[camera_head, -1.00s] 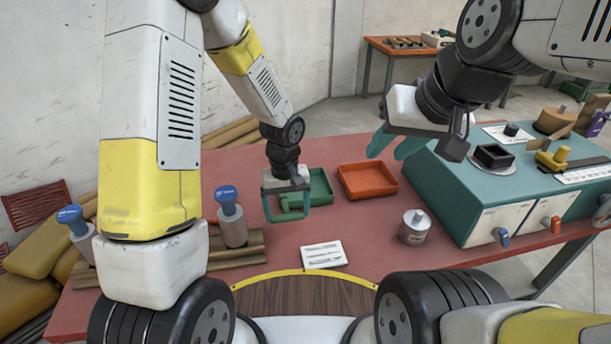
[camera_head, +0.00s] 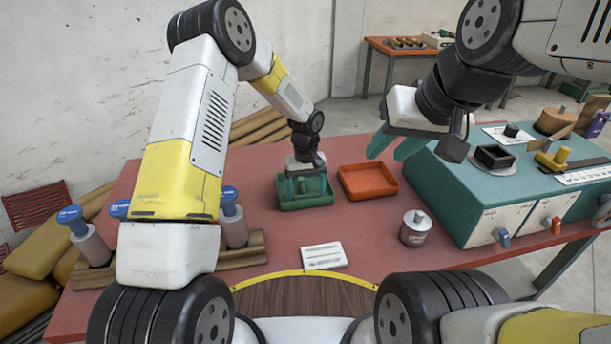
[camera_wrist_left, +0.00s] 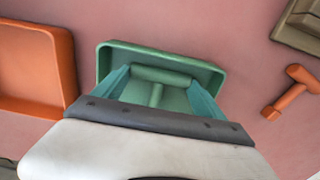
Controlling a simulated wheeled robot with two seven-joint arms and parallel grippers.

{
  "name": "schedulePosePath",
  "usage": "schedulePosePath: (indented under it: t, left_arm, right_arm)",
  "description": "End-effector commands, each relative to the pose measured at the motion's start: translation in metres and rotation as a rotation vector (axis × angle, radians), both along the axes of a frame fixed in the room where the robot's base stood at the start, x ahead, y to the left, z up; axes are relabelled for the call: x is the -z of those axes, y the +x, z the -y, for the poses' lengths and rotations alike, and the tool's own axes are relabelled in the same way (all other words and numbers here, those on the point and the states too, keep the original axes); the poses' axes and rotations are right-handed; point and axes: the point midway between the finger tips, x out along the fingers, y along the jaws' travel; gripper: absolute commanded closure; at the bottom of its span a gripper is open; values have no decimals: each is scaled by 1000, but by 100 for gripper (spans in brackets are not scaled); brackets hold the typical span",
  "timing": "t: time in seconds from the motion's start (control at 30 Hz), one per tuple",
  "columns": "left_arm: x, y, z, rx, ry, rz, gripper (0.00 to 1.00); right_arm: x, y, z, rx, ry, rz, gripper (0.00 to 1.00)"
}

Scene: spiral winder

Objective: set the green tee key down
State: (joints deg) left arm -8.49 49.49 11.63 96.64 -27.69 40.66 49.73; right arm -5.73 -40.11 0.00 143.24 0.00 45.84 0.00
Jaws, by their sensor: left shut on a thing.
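The green tee key (camera_wrist_left: 162,76) is between the fingers of my left gripper (camera_wrist_left: 160,85) in the left wrist view, its crossbar spanning them and its stem pointing back toward the palm. My left gripper is shut on it. Both are over the green tray (camera_wrist_left: 215,72). In the head view my left gripper (camera_head: 306,186) is down at the green tray (camera_head: 322,201), and its fingers hide the key there. I cannot tell whether the key touches the tray floor. My right gripper (camera_head: 396,146) is open and empty, above the table near the teal machine.
An orange-red tray (camera_head: 368,182) stands just right of the green tray. An orange tee key (camera_wrist_left: 292,92) lies on the table in the left wrist view. A white card (camera_head: 323,255), a metal canister (camera_head: 415,229) and the teal machine (camera_head: 455,185) stand nearby. The table between them is clear.

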Motion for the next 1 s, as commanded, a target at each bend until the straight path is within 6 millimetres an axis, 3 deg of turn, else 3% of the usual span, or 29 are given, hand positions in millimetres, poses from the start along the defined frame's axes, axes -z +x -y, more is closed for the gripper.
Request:
schedulePosePath:
  t: [0.33,0.37,0.47,0.77,1.0]
  left_arm:
    - [4,0,1,1,-1,2,64]
    - [4,0,1,1,-1,2,17]
    - [4,0,1,1,-1,2,0]
    - [-1,1,0,1,-1,3,0]
    - [-42,2,1,1,-2,7,0]
  right_arm:
    - [0,0,0,0,0,0,64]
    - [0,0,0,0,0,0,64]
    - [0,0,0,0,0,0,64]
    - [0,0,0,0,0,0,64]
    - [0,0,0,0,0,0,64]
